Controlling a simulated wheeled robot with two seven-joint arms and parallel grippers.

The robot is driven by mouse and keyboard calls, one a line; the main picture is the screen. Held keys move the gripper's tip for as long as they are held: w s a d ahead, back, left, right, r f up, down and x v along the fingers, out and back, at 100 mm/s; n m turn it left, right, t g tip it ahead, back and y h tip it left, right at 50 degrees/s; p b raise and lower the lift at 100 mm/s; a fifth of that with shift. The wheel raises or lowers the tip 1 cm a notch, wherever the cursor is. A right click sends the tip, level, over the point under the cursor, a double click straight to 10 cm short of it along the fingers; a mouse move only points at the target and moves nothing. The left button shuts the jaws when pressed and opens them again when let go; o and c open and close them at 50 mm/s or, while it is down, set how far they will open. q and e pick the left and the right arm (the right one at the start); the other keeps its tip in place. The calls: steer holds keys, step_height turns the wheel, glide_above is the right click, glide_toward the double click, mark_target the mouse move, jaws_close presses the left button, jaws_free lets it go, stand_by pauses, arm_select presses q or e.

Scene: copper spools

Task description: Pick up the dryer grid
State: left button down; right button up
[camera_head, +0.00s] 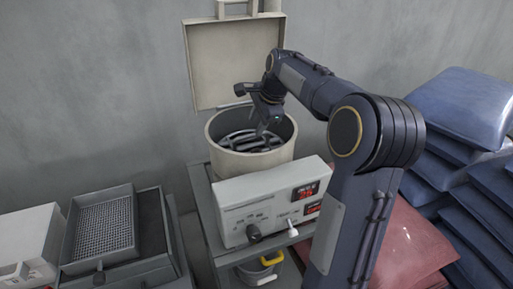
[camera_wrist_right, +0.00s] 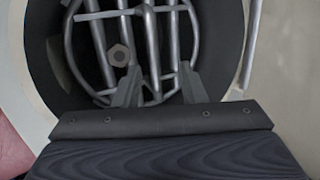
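The dryer grid (camera_head: 240,141), a round rack of grey metal bars, sits inside the open round dryer drum (camera_head: 252,160). The right wrist view shows its rim and several bars (camera_wrist_right: 152,45), with a hexagonal nut-like end (camera_wrist_right: 120,55) among them. My right gripper (camera_head: 263,128) reaches down into the drum mouth over the grid's right part. In the right wrist view its two fingers (camera_wrist_right: 158,82) are spread apart, with grid bars visible between and beyond them. I cannot tell whether the fingertips touch the bars. My left gripper is not in view.
The dryer's square lid (camera_head: 225,65) stands open behind the drum. A control box (camera_head: 270,203) with red displays is in front. A perforated tray (camera_head: 104,228) lies at left. Blue sacks (camera_head: 455,105) and red sacks (camera_head: 410,245) are at right. A bucket (camera_head: 258,272) stands below.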

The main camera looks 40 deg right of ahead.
mark_target(251, 136)
steer(key=x, duration=0.2)
steer(key=p+x, duration=0.1)
steer(key=x, duration=0.2)
steer(key=shift+s+a+f+p, duration=0.15)
steer(key=shift+a+f+p, duration=0.15)
steer(key=shift+f+p, duration=0.1)
steer(key=shift+w+f, duration=0.25)
steer(key=shift+f, duration=0.2)
steer(key=shift+f, duration=0.2)
jaws_close()
steer(key=shift+r, duration=0.1)
